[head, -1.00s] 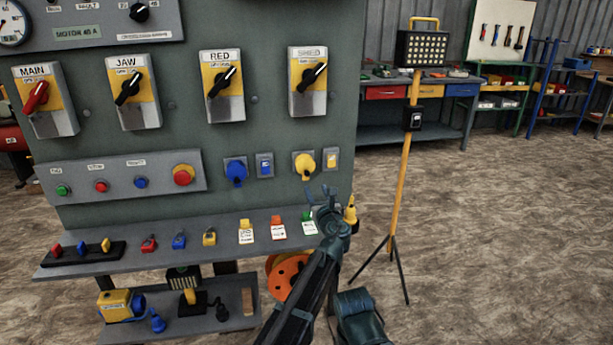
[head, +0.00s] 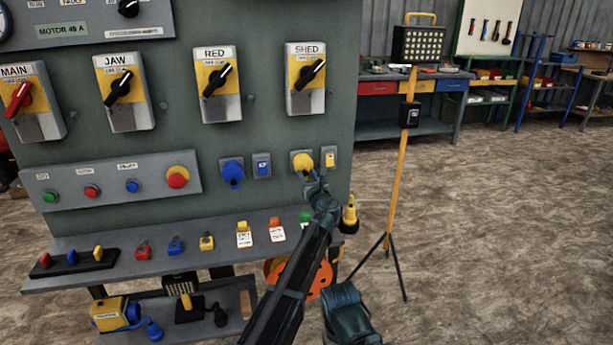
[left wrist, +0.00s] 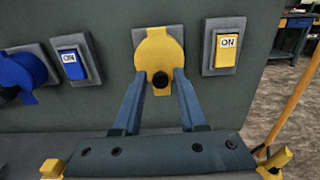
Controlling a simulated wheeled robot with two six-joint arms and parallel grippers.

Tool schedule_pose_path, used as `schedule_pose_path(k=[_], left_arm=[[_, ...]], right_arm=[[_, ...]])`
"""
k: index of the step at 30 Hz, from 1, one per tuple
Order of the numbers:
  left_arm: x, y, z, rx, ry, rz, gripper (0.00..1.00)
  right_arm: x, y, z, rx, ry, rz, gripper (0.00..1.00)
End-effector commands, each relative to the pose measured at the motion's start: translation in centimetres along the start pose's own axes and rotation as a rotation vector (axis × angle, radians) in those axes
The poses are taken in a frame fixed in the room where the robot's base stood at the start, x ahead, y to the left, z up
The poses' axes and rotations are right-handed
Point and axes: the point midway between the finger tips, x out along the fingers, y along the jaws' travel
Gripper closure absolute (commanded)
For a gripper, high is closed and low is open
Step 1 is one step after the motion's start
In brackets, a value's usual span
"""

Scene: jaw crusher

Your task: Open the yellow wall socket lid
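The yellow wall socket lid (head: 302,160) is a round yellow cover on a grey plate on the green panel. In the left wrist view the lid (left wrist: 158,48) lies flat over its socket, with a dark round knob and a narrow yellow tab at its lower edge. My left gripper (head: 314,176) is just below and in front of the lid. In the left wrist view its two fingers (left wrist: 159,76) are apart, one on each side of the knob and tab. Nothing is clearly gripped; I cannot tell whether the fingers touch the lid.
A yellow ON switch (left wrist: 227,50) sits close right of the socket. The blue socket (head: 232,172) and blue switch (head: 262,165) are to its left. A shelf with tags and small locks (head: 140,250) juts out below. A yellow lamp stand (head: 397,180) stands to the right.

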Motion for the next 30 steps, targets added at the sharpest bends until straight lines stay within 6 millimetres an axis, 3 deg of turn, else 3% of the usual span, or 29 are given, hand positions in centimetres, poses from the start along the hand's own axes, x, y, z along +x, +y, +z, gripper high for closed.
schedule_pose_path(k=[1, 6, 30], left_arm=[[0.0, 0.01, 0.0, 0.0, 0.0, 0.0, 0.7], [-0.01, 0.01, 0.0, 0.0, 0.0, 0.0, 1.0], [-0.03, 0.01, -0.01, 0.0, 0.0, 0.0, 1.0]], right_arm=[[0.0, 0.0, 0.0, 0.0, 0.0, 0.0, 0.32], [0.0, 0.0, 0.0, 0.0, 0.0, 0.0, 0.32], [0.0, 0.0, 0.0, 0.0, 0.0, 0.0, 0.32]])
